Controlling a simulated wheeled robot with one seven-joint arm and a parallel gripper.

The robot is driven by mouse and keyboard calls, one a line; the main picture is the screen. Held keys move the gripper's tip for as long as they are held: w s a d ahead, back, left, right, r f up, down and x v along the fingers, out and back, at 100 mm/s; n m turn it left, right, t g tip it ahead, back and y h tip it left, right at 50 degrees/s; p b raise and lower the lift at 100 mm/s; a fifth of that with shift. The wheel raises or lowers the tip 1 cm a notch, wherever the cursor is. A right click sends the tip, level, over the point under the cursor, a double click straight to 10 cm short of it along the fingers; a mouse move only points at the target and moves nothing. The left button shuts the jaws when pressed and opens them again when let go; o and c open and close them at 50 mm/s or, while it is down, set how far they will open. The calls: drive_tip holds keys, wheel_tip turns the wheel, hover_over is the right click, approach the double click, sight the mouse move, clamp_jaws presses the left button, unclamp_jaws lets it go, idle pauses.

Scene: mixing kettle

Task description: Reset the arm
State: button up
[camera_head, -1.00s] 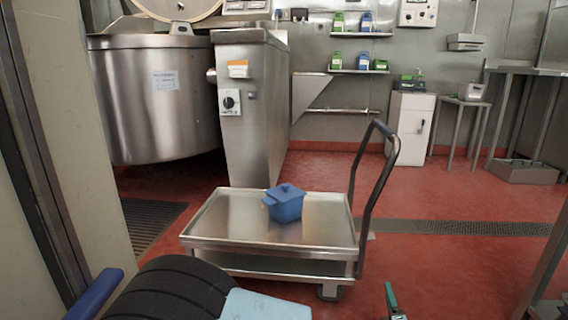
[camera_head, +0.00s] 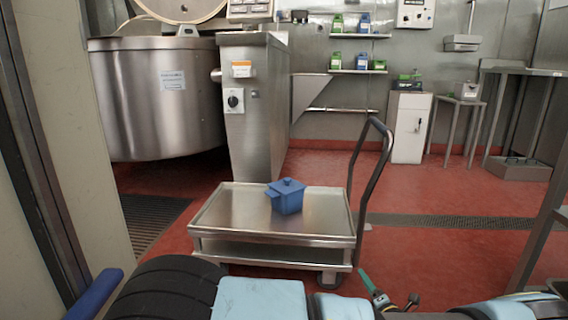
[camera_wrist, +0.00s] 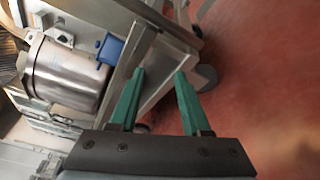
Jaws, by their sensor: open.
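My gripper (camera_wrist: 160,75) shows in the wrist view with its two green fingers spread apart and nothing between them. In the head view a green finger of my gripper (camera_head: 369,283) shows low in the picture, just right of the cart's near right corner. My arm's links fill the bottom edge of the head view. A blue lidded pot (camera_head: 287,198) stands upright on the steel cart (camera_head: 230,215), apart from my gripper. The pot also shows in the wrist view (camera_wrist: 109,48), tilted by the camera's angle.
The cart's dark push handle (camera_head: 373,170) rises at its right side. A large steel kettle (camera_head: 150,110) and its control column (camera_head: 250,130) stand behind left. A wall panel (camera_head: 60,120) is close at left. Open red floor (camera_head: 440,260) lies right of the cart.

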drive_tip(key=s+a+r+n+g+y+p, duration=0.1)
drive_tip(key=a+r+n+g+y, duration=0.1)
drive_tip(key=a+r+n+g, duration=0.35)
drive_tip(key=s+a+r+n+g+y, duration=0.1)
drive_tip(key=a+r+n+g+y, duration=0.15)
drive_tip(key=a+n, duration=0.65)
drive_tip(key=s+a+r+n+g+y+p, duration=0.1)
drive_tip(key=a+r+n+g+y, duration=0.1)
drive_tip(key=a+r+n+g, duration=0.45)
drive_tip(key=s+a+r+n+h+p, duration=0.1)
drive_tip(key=s+a+r+n+h, duration=0.45)
drive_tip(key=r+n, duration=0.55)
drive_tip(key=s+a+r+n+h+p, duration=0.1)
drive_tip(key=s+a+r+n+h, duration=0.45)
drive_tip(key=n, duration=0.85)
wheel_tip(320, 180, up, 40)
drive_tip(key=s+y+p, duration=0.1)
drive_tip(key=p, duration=3.6)
drive_tip(key=shift+f+g, duration=0.25)
drive_tip(key=shift+g, duration=0.1)
